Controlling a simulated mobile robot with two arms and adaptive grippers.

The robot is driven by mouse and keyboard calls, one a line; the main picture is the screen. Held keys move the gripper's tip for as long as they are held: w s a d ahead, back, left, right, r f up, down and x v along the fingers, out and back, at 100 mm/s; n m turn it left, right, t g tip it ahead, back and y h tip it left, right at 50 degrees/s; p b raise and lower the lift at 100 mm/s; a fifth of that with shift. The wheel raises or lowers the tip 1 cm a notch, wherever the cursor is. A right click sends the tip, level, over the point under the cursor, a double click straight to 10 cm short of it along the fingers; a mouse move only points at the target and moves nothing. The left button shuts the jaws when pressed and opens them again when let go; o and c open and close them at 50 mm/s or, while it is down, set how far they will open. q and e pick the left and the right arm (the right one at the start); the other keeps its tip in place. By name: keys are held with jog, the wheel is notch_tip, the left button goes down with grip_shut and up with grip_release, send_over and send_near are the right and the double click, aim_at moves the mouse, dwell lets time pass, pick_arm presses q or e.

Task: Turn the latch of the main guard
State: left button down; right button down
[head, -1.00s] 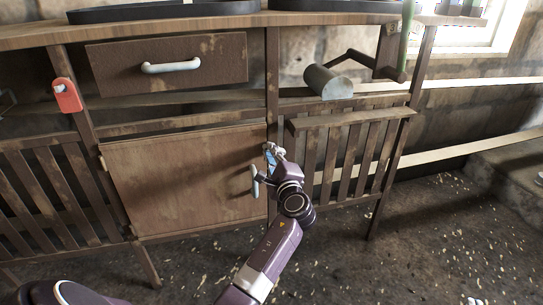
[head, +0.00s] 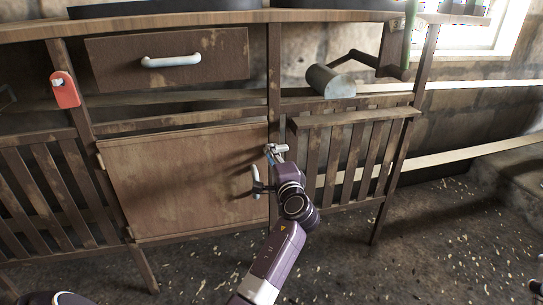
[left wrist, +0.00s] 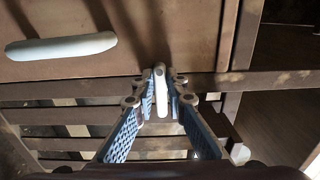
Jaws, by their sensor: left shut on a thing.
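The latch shows in the left wrist view as a small pale bar (left wrist: 162,140). It lies across the dark upright post beside the brown panel (head: 185,180), which looks like the main guard. My left gripper (head: 273,153) is at this post, by the panel's upper right edge. In the left wrist view its two blue fingers (left wrist: 161,82) stand on either side of the latch and are shut on it. In the head view the latch is small and partly hidden by the gripper.
The panel's white handle (head: 256,182) is close to my left wrist. A slatted guard (head: 345,160) stands right of the post. A red tag (head: 64,90) hangs at the left, and a drawer (head: 165,60) is above the panel.

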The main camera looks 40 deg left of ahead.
pick_arm(q)
jog(key=shift+f, duration=0.2)
jog(key=c, duration=1.9)
grip_release()
jog(key=shift+r, duration=0.1)
jog(key=shift+c, duration=0.2)
jog(key=v, duration=1.2)
